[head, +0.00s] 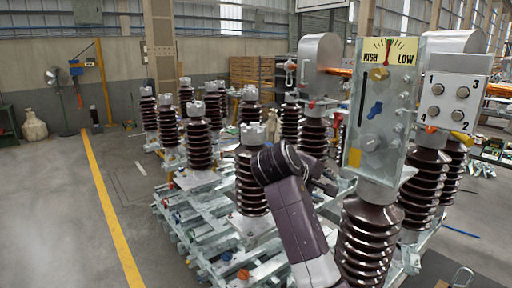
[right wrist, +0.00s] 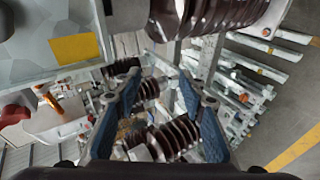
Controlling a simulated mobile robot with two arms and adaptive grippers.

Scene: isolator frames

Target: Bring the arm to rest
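My right arm (head: 299,220), dark purple-grey, rises from the bottom of the head view and bends at a dark joint in front of the brown insulators. Its gripper cannot be made out in the head view. In the right wrist view my right gripper (right wrist: 158,90) shows two fingers with blue pads, spread apart. Nothing is held between them; brown ribbed insulators (right wrist: 172,138) show beyond the gap. My left arm and left gripper are not in view.
A panel with a HIGH/LOW dial (head: 384,105) and a numbered box (head: 452,100) stand on insulators right of the arm. Insulator rows on a metal frame (head: 190,222) fill the middle. The floor at left, with a yellow line (head: 110,210), is clear. A fan (head: 58,90) stands far left.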

